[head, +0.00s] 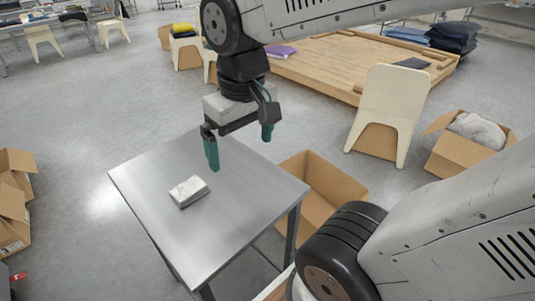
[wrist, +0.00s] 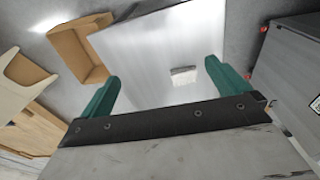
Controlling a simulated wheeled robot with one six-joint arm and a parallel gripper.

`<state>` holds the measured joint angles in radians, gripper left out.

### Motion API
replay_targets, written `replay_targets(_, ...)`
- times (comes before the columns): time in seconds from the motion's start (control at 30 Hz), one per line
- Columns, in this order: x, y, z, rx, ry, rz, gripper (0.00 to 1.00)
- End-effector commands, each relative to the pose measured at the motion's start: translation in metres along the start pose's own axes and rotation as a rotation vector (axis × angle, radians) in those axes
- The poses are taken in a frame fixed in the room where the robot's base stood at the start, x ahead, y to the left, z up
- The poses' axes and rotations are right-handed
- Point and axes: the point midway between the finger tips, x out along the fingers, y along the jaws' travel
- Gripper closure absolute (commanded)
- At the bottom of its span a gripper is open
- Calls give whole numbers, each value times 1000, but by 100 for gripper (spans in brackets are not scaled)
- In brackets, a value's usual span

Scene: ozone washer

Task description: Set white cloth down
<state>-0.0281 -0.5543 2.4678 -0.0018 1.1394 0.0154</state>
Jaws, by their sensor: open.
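The white cloth (head: 189,191) is a small folded block lying on the left-middle part of the metal table (head: 243,223). In the wrist view the cloth (wrist: 183,75) shows small on the shiny table top (wrist: 150,50), between the two fingers. My gripper (head: 240,147) has green fingers spread wide apart, with nothing between them. It hangs above the far side of the table, up and to the right of the cloth in the head view, apart from it. The cloth is fully visible.
An open, empty-looking cardboard box (head: 318,190) stands on the floor at the table's right. A pale chair (head: 388,110) and a box with a light bundle (head: 470,140) stand further right. A low wooden platform (head: 335,65) lies behind. Most of the table top is bare.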

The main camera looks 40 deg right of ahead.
Motion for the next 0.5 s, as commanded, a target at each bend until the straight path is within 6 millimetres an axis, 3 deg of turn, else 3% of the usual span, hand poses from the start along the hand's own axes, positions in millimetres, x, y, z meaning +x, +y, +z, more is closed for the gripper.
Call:
replay_targets(0.1,-6,4,34,10,20,2,0)
replay_targets(0.2,-7,6,51,14,24,4,0)
replay_targets(0.5,-7,7,61,15,25,4,0)
